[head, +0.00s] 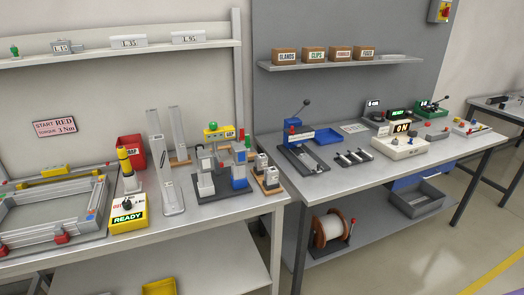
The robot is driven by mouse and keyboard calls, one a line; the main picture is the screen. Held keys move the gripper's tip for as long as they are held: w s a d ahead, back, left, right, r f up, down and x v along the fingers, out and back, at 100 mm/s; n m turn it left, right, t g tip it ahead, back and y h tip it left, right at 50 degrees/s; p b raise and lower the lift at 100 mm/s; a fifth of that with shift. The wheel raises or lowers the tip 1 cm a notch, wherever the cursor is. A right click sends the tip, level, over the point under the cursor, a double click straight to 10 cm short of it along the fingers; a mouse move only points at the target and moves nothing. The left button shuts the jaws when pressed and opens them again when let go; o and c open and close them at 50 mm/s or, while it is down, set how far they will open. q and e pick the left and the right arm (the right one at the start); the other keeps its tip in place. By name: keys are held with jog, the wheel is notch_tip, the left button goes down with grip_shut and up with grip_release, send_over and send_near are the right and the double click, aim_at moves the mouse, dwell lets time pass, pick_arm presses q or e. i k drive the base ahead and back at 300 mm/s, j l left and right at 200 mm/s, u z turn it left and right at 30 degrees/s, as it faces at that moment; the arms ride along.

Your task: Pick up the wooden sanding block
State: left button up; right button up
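I cannot pick out a wooden sanding block for certain in the head view. Wood-coloured pieces show as a flat base (182,161) under an upright grey profile and as a small base (268,189) under short grey blocks, both on the left bench (190,225). Neither of my grippers is in view, so I cannot see whether they are open or shut.
The left bench holds a grey frame (75,240), a yellow READY box (128,219), a red bin (131,150) and a dark fixture (222,189). The right bench (340,182) carries a blue press (297,134) and several control boxes. A gap separates the benches.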

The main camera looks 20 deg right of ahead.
aim_at(251, 156)
jog(key=i+l+z, duration=0.15)
jog(key=i+l, duration=0.7)
jog(key=i, duration=0.05)
